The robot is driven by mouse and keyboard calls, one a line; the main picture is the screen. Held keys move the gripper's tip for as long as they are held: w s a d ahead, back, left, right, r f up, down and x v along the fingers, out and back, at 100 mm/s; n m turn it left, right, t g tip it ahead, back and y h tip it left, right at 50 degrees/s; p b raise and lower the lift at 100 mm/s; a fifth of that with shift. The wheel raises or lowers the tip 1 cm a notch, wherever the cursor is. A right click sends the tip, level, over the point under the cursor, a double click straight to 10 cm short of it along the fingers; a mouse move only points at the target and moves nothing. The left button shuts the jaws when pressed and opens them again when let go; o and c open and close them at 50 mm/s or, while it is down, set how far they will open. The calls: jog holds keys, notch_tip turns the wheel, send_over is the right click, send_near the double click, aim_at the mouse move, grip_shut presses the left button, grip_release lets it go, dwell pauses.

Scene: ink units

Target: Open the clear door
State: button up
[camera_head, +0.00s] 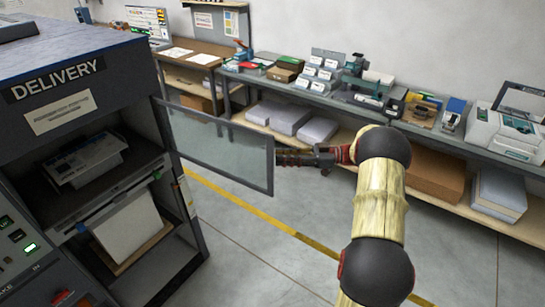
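The clear door (222,150) is a see-through panel with a dark grey frame. It stands swung out to the right from the front of the delivery unit (85,75), joined to it along the door's left edge. My gripper (290,157) is at the door's free right edge, pointing left, with its tips at or beside the frame. I cannot tell whether it touches the door, nor whether its fingers are apart or closed. Behind the opening, a stack of printed sheets (88,160) lies on the upper shelf and white paper (130,225) sits lower down.
A long bench (400,125) with boxes, tools and machines runs along the back wall, with paper stacks on its lower shelf. A control panel with lit buttons (22,235) is at the lower left. Grey floor with a yellow line (265,217) lies clear below the door.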

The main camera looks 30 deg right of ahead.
jog(key=v, duration=0.7)
dwell(0.4)
